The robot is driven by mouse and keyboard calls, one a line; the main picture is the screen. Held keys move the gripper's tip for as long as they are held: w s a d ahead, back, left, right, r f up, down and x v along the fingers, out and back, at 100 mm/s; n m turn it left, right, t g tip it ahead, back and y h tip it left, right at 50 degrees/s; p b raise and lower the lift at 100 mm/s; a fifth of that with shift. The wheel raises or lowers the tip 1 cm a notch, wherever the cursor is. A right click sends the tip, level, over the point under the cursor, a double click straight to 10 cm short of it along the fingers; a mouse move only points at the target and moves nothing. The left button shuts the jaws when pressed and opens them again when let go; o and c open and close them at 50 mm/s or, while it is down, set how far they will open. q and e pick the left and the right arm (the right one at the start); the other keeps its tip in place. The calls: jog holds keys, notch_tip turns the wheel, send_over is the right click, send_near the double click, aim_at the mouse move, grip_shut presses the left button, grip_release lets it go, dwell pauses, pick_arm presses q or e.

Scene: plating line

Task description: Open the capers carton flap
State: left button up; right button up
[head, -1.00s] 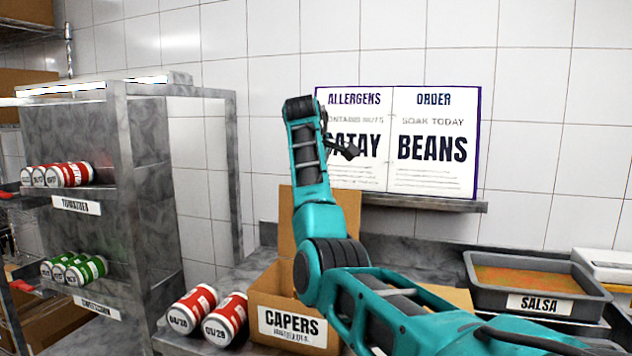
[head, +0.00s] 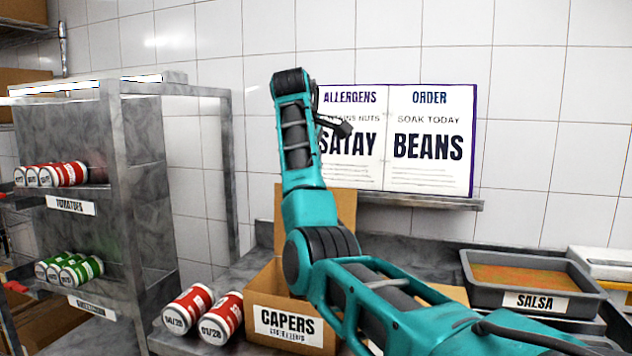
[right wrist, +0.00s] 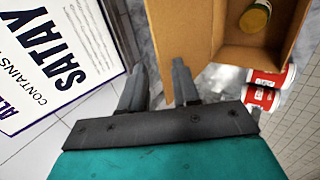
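The capers carton (head: 262,322) stands on the steel counter with its printed label facing me. One brown flap (head: 343,212) stands upright at its back, and another flap (head: 446,293) shows at the right, partly behind my right arm. In the right wrist view the carton (right wrist: 288,48) is open at the top, with a yellow-lidded can (right wrist: 255,17) inside. My right gripper (right wrist: 158,80) is open and empty, its fingers apart beside a brown cardboard panel (right wrist: 178,35). I cannot tell whether a finger touches it. My left gripper is out of view.
Red cans (head: 220,318) lie left of the carton. A grey salsa tray (head: 480,292) sits at the right. An open book (head: 430,180) stands on a wall ledge behind. A metal shelf (head: 135,200) with red and green cans stands at the left.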

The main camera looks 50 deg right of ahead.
jog(key=v, duration=0.7)
jog(key=shift+s+a, duration=0.1)
dwell(0.5)
